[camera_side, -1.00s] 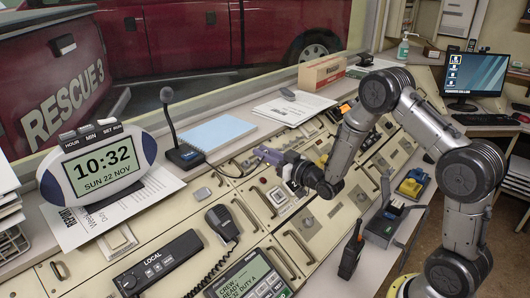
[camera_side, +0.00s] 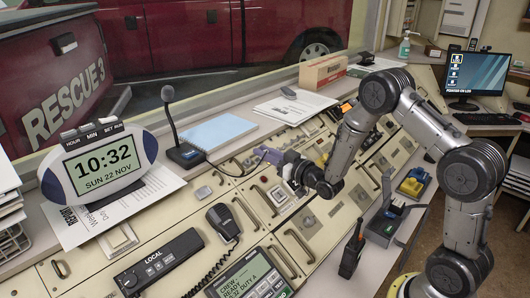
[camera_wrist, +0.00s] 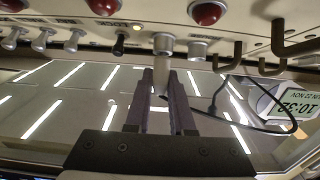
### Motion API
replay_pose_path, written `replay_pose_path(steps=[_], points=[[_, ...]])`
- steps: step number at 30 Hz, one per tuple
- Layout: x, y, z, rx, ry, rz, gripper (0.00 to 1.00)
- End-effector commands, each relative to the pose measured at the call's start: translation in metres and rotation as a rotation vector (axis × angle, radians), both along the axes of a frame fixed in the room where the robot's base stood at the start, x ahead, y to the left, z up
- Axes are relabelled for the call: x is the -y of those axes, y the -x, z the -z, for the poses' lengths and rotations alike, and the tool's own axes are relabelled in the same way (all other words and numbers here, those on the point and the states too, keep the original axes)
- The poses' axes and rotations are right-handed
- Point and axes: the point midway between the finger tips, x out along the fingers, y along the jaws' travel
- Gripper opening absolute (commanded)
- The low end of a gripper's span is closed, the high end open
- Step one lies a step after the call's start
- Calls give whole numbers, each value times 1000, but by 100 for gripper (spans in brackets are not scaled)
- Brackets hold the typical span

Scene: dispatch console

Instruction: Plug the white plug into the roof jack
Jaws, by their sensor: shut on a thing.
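My gripper (camera_side: 263,154), with purple fingers, is low over the middle of the sloped console in the side view. In the wrist view, my gripper (camera_wrist: 162,80) is shut on a pale piece, taken as the white plug (camera_wrist: 161,88). The plug lines up with a pale, round fitting (camera_wrist: 164,48) on the panel edge; I cannot tell whether it is seated in it, or whether this is the roof jack. A similar silver fitting (camera_wrist: 197,48) sits just to its right.
Silver levers (camera_wrist: 42,38), a black one (camera_wrist: 120,43) and red domes (camera_wrist: 207,13) line the panel beside the fingers. Metal handles (camera_side: 246,213) stand up from the console. A desk microphone (camera_side: 185,153), blue notebook (camera_side: 217,132) and clock (camera_side: 99,162) are left of my gripper.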

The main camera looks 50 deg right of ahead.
Motion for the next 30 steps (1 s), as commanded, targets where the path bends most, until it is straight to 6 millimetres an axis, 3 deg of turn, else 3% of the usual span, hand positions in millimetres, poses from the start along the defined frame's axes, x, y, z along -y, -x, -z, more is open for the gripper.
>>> replay_pose_path(steps=[17,18,23,30], points=[[0,-3,5,-3,0,0,0],[0,-3,5,-4,0,0,25],[0,-3,5,-2,0,0,54],[0,-3,4,-1,0,0,56]])
